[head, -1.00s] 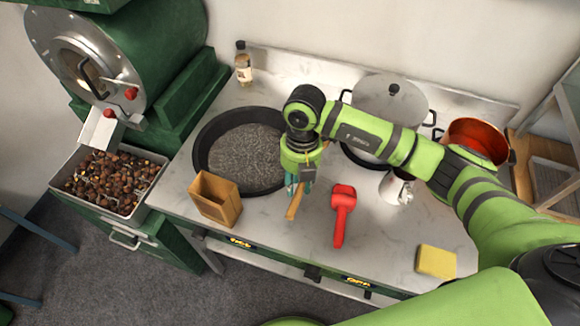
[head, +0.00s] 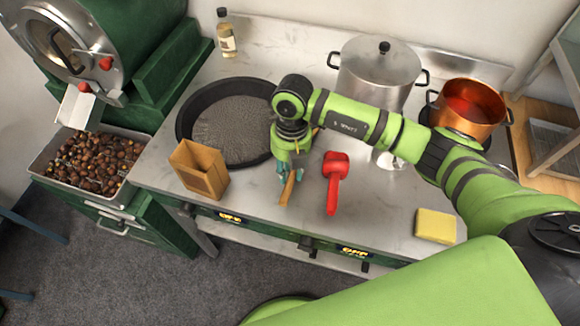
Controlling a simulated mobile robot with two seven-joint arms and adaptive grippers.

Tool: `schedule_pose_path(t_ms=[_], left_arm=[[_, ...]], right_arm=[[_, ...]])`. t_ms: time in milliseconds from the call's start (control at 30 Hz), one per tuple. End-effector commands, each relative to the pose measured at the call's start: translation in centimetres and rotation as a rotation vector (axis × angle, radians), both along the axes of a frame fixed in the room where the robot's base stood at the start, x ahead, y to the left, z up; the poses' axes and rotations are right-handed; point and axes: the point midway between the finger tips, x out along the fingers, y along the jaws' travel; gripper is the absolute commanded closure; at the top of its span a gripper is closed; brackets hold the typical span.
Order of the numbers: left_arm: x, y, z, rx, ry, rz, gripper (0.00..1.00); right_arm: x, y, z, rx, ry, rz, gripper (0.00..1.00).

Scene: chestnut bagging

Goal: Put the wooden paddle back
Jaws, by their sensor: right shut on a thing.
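The wooden paddle (head: 287,190) shows as a short light-brown handle end below my right gripper (head: 291,174). The gripper points down and is shut on the paddle. The rest of the paddle is hidden behind the gripper and wrist. It is held over the counter between the black pan (head: 186,118) and the red scoop-like tool (head: 334,184). My left gripper is not in view.
A lidded steel pot (head: 382,75) and a copper pot (head: 468,105) stand at the back right. A yellow sponge (head: 435,226) lies at the front right. A bottle (head: 226,35) stands at the back left. A tray of chestnuts (head: 90,165) is left of the counter.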

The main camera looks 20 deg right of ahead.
Motion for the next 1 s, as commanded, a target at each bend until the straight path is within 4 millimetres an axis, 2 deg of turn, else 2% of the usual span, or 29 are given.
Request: schedule_pose_path(t_ms=[167,733,767,800,833,1000], left_arm=[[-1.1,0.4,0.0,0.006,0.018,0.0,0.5],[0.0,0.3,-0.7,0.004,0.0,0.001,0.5],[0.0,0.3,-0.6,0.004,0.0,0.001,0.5],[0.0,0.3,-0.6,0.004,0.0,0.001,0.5],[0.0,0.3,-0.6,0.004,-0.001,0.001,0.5],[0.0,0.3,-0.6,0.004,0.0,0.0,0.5]], right_arm=[[0.0,0.0,0.1,-0.001,-0.001,0.0,1.0],[0.0,0.0,-0.9,-0.001,-0.001,0.0,1.0],[0.0,0.0,-0.8,-0.001,-0.001,0.0,0.6],[0.0,0.0,-0.7,-0.001,-0.001,0.0,0.44],[0.0,0.0,-0.7,0.0,0.0,0.0,0.41],[0.0,0.0,-0.7,0.0,0.0,0.0,0.41]])
